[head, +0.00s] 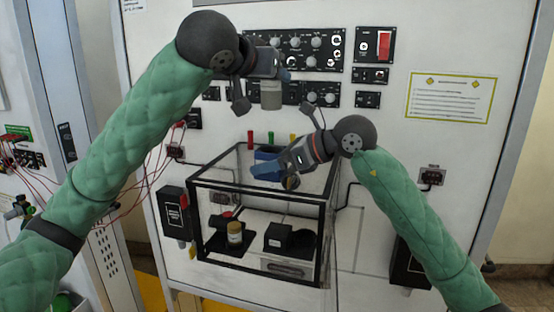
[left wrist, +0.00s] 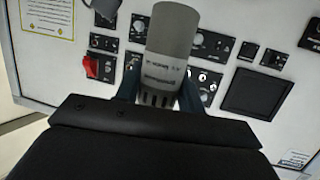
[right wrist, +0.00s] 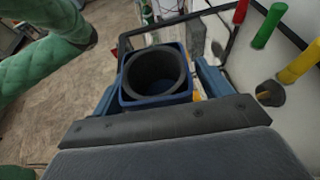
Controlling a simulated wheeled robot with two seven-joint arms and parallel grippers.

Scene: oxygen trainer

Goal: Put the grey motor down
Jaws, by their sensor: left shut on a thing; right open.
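The grey motor (head: 271,95) is a short grey cylinder in front of the control panel, in the air above the glass case. In the left wrist view the motor (left wrist: 168,50) stands up between the fingers, with dark slots at its near end. My left gripper (head: 277,77) is shut on it. My right gripper (head: 285,167) is open at the top of the case. In the right wrist view a blue square housing with a round dark bore (right wrist: 155,75) sits between its fingers. The blue housing (head: 266,167) also shows in the head view; I cannot tell whether the fingers touch it.
The black-framed glass case (head: 262,192) holds a small jar (head: 235,236) and a black block (head: 279,236). Red, green and yellow pegs stand at its back edge. Panels of knobs (head: 307,42) are behind. Red wires hang at the left.

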